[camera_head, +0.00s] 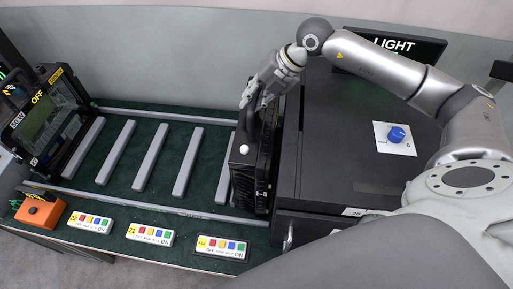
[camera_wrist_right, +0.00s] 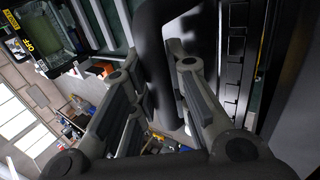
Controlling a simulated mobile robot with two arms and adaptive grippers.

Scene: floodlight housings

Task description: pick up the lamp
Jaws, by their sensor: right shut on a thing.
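The lamp (camera_head: 243,178), a black floodlight housing with a small white knob, stands upright at the right end of the green slatted rack, close beside the black cabinet. Whether its base touches the rack is not clear. My right gripper (camera_head: 255,97) is at its top, shut on the lamp's black handle. In the right wrist view the thick curved handle (camera_wrist_right: 152,35) passes between the fingers of my right gripper (camera_wrist_right: 156,72), and the ribbed housing (camera_wrist_right: 233,65) is at the right. My left gripper is not in view.
Another floodlight (camera_head: 48,122) marked OFF stands at the rack's left end. Grey slats (camera_head: 151,157) lie bare between. Button panels (camera_head: 222,247) and an orange box (camera_head: 40,212) line the front. The black cabinet (camera_head: 340,150) has a blue knob (camera_head: 396,135) and a LIGHT sign (camera_head: 393,46).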

